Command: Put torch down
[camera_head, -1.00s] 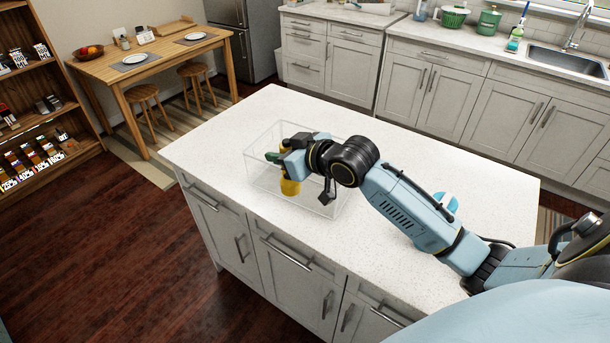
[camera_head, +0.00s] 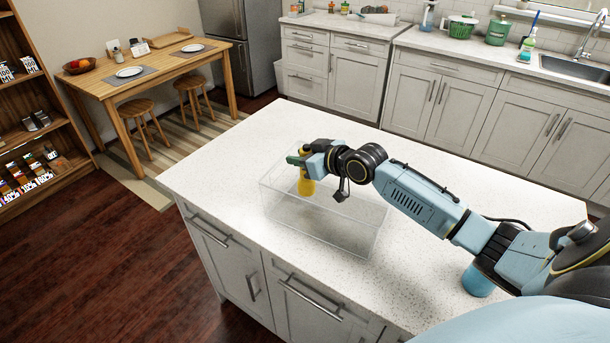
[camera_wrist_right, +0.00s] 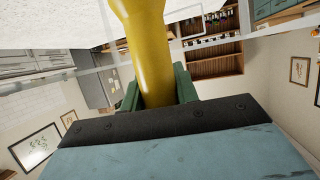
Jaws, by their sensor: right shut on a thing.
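The yellow torch (camera_head: 306,187) is upright in my right gripper (camera_head: 298,160), whose green fingers are shut around its upper part. In the right wrist view the torch (camera_wrist_right: 148,45) runs up from between the green fingers (camera_wrist_right: 158,92). A clear box (camera_head: 345,235) stands on the white island counter. The torch overlaps the box's far left part in the head view. I cannot tell whether its lower end is inside the box or behind it, nor whether it touches the counter. My left gripper is not in view.
The island top (camera_head: 270,140) is clear to the left of and behind the box. A light blue rounded thing (camera_head: 478,282) sits partly hidden below my right arm. A wooden table (camera_head: 150,75) with stools and a shelf (camera_head: 30,130) stand farther left.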

